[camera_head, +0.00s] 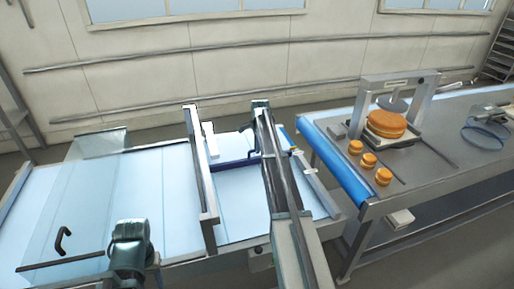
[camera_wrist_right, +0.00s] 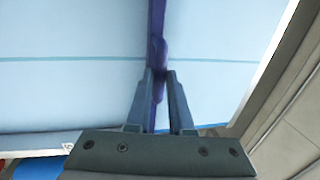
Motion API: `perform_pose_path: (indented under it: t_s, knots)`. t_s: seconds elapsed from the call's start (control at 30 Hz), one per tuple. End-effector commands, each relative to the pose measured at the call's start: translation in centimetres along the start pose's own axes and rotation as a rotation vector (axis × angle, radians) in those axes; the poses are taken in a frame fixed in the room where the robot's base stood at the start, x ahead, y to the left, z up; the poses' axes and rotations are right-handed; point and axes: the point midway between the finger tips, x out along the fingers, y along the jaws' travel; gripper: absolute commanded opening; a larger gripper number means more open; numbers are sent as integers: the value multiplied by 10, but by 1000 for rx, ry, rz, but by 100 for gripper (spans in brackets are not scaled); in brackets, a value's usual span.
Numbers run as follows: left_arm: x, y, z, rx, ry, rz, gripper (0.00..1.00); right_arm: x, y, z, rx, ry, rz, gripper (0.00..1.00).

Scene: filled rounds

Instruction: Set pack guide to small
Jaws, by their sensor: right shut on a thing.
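The pack guide is a dark blue bar (camera_head: 233,163) lying across the pale blue belt between two metal rails in the head view. In the right wrist view the bar (camera_wrist_right: 156,30) runs up the picture between the fingers. My right gripper (camera_wrist_right: 158,78) is shut on it. In the head view my right arm crosses over the right end of the bar and hides much of that gripper. A dark joint at the lower left looks like part of my left arm; no left fingers show. No size marking can be read.
A steel table (camera_head: 440,170) on the right bears a large orange filled round (camera_head: 386,123) under a press frame (camera_head: 363,105) and several small rounds (camera_head: 368,160). A clear cover with a black handle (camera_head: 62,241) is at the left. Metal rails (camera_head: 203,185) border the belt.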

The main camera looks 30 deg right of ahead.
Motion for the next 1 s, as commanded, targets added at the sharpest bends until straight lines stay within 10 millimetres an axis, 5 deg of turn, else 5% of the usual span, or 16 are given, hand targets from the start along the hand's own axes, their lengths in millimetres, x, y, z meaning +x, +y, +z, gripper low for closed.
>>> perform_pose_path:
  t_s: [0.37, 0.8, 1.0]
  knots:
    - [0, 0, 0, 0, 0, 0, 50, -6, 32, 1, 0, 0, 2, 0]
    - [0, 0, 0, 0, 0, 0, 50, -27, 136, 1, 1, 0, 3, 0]
    - [0, 0, 0, 0, 0, 0, 50, -33, 165, 0, 0, -1, 2, 0]
